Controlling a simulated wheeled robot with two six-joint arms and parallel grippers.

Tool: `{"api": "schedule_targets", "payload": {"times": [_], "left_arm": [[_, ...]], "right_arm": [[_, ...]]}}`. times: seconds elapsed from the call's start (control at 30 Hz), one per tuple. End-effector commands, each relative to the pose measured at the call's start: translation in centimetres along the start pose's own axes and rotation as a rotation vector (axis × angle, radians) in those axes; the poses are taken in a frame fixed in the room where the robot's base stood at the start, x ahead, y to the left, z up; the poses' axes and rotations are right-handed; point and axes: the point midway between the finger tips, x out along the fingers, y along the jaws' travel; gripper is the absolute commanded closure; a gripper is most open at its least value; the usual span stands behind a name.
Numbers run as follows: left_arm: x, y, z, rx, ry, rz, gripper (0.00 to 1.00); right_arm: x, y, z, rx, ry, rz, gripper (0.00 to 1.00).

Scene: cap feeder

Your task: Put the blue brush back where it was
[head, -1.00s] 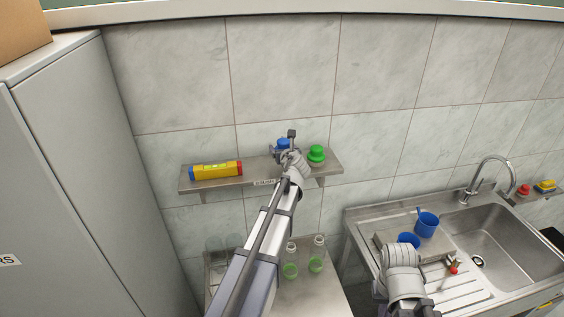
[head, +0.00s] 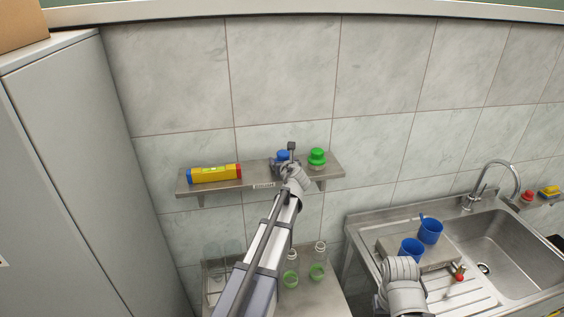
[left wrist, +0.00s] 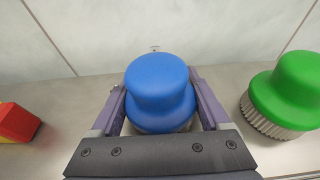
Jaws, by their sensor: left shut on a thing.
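The blue brush (left wrist: 160,90) has a round knobbed top and sits between the fingers of my left gripper (left wrist: 160,112), which is shut on it. In the head view the blue brush (head: 282,156) is at the wall shelf (head: 250,176), partly hidden by my left gripper (head: 284,166). It is upright, left of the green brush (head: 317,156). I cannot tell whether its bristles touch the shelf. My right gripper is hidden behind my right wrist, low over the sink's drainboard.
A yellow level-like tool (head: 214,174) with red and blue ends lies on the shelf's left part. Two blue mugs (head: 430,231) are by the sink (head: 500,250). A grey cabinet (head: 90,180) stands at left.

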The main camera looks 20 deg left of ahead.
Motion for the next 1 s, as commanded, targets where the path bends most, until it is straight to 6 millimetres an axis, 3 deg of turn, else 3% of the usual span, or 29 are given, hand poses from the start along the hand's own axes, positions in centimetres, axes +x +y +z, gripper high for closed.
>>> {"api": "schedule_targets", "payload": {"times": [0.07, 0.1, 0.27, 0.67, 1.0], "left_arm": [[0.1, 0.0, -0.4, 0.000, 0.000, 0.000, 0.78], [0.1, 0.0, -0.4, 0.000, 0.000, 0.000, 0.19], [0.1, 0.0, -0.3, 0.000, 0.000, 0.000, 0.01], [-0.5, 0.0, -0.2, 0.000, 0.000, 0.000, 0.00], [-5.3, -0.3, -0.9, 0.002, 0.001, -0.001, 0.00]], "right_arm": [[0.4, 0.0, 0.0, 0.000, 0.000, 0.000, 1.00], [0.4, 0.0, 0.0, 0.000, 0.000, 0.000, 1.00], [0.3, 0.0, 0.0, 0.000, 0.000, 0.000, 1.00], [0.1, 0.0, 0.0, 0.000, 0.000, 0.000, 1.00], [-0.7, 0.1, 0.1, 0.001, 0.000, 0.000, 1.00]]}}
